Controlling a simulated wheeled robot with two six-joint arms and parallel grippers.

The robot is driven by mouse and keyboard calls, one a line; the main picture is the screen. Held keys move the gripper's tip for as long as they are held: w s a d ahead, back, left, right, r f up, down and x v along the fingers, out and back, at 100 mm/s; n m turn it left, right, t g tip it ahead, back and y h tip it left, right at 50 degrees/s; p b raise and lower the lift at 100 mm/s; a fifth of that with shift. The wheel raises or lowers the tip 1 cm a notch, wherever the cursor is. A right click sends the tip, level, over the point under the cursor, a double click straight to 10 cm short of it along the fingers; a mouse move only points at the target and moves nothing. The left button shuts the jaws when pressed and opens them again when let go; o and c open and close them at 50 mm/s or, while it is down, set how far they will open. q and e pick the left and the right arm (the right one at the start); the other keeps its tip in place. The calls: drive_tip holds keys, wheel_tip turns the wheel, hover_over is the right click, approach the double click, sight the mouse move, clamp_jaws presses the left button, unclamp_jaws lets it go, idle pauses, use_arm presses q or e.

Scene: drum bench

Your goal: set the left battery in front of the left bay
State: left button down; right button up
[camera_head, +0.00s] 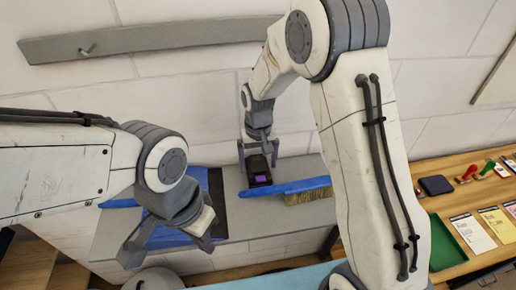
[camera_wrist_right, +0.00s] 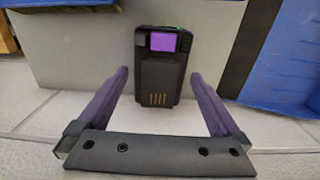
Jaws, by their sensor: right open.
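A black battery with a purple label (camera_head: 259,172) stands on the grey bench top (camera_head: 235,228) in the head view. It also shows in the right wrist view (camera_wrist_right: 158,78), near the middle. My right gripper (camera_head: 258,158) is open above it, with one finger on each side and a gap at both. In the right wrist view its fingers (camera_wrist_right: 158,75) flank the battery without touching it. My left gripper (camera_head: 168,250) is open and empty at the lower left, over the bench's left part. I cannot make out which part is the left bay.
Blue pieces (camera_head: 165,238) lie at the bench's left, partly hidden by my left arm. A wooden table (camera_head: 455,205) with cards, a green tray (camera_head: 445,245) and small tools stands at the right.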

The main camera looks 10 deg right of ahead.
wheel_tip(320, 180, up, 8)
drive_tip(key=shift+b, duration=0.65)
drive_tip(key=s+a+r+n+y, duration=0.1)
drive_tip(key=s+a+n, duration=0.25)
drive_tip(key=s, duration=0.95)
drive_tip(key=s+a+r+n, duration=0.15)
drive_tip(key=s+n, duration=0.25)
drive_tip(key=s, duration=0.9)
drive_tip(key=m+t+h+p, duration=0.1)
drive_tip(key=m+t, duration=0.3)
drive_tip(key=m, duration=0.4)
approach(258, 167)
drive_tip(key=shift+n, duration=0.25)
drive_tip(key=x, duration=0.4)
drive_tip(key=shift+w+f+b, duration=0.1)
drive_tip(key=shift+f+b, duration=0.2)
drive_tip(key=shift+f, duration=0.1)
drive_tip(key=shift+t, duration=0.3)
drive_tip(key=b+x, duration=0.1)
drive_tip(key=x, duration=0.4)
drive_tip(key=shift+w+f+b, duration=0.2)
drive_tip(key=shift+f+b, duration=0.1)
